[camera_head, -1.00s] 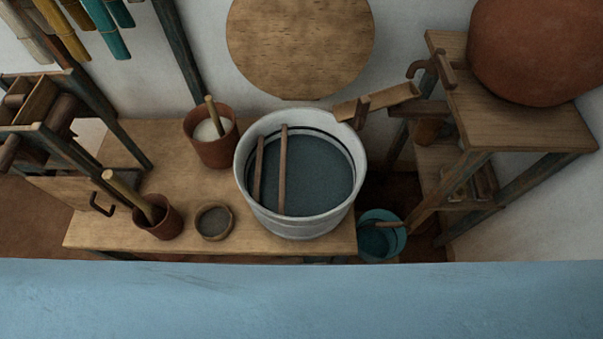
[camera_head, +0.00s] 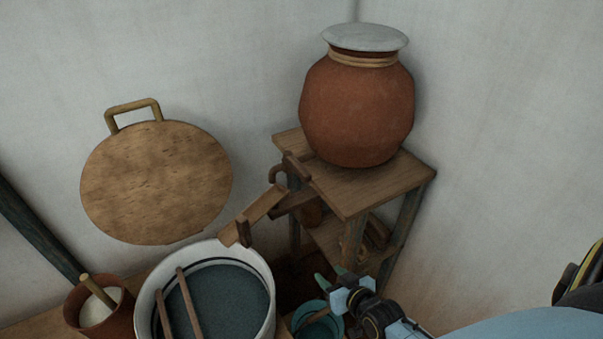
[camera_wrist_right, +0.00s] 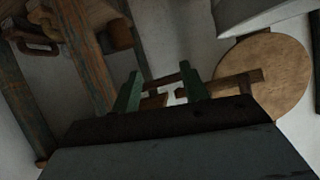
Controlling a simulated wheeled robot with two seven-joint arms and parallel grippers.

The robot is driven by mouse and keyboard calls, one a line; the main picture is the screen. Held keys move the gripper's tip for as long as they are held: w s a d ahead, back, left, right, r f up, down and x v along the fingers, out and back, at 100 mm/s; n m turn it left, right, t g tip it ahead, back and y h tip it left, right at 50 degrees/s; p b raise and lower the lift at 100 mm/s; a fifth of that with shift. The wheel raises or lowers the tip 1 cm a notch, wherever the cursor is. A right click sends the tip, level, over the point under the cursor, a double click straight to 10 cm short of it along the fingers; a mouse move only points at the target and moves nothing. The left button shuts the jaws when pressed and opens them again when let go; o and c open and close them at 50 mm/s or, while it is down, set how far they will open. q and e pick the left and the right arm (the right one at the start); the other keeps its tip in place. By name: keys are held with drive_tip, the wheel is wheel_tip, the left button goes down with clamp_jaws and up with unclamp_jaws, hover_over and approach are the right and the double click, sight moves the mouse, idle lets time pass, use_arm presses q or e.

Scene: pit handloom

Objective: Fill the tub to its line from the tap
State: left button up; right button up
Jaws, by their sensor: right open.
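The white tub (camera_head: 266,279) stands at the bottom of the head view. It holds dark water (camera_head: 228,298), and a dark line runs round its inner wall above the water. Two sticks (camera_head: 189,303) lie across it. The brown tap (camera_head: 278,174) is at the stand's left edge, under the clay pot. A wooden trough (camera_head: 262,207) slopes from there to the tub's rim. No stream of water shows. My right gripper (camera_head: 330,274) is open and empty, low beside the stand and right of the tub. Its green fingers also show in the right wrist view (camera_wrist_right: 160,86). My left gripper is out of view.
The clay pot (camera_head: 357,110) with a pale lid sits on the wooden stand (camera_head: 385,188). A teal bucket (camera_head: 311,309) is below my right gripper. A round wooden board (camera_head: 157,183) is at the wall. A clay cup (camera_head: 112,321) stands left of the tub.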

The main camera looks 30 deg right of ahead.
sight(302, 172)
drive_tip(key=w+d+r+t, duration=0.1)
drive_tip(key=w+r+t, duration=0.15)
drive_tip(key=r, duration=0.85)
drive_tip(key=w+d+r+t, duration=0.1)
drive_tip(key=w+r+t, duration=0.15)
drive_tip(key=r, duration=0.75)
drive_tip(key=shift+m, duration=0.4)
drive_tip(key=w, duration=1.3)
drive_tip(key=shift+w+a, duration=0.15)
clamp_jaws()
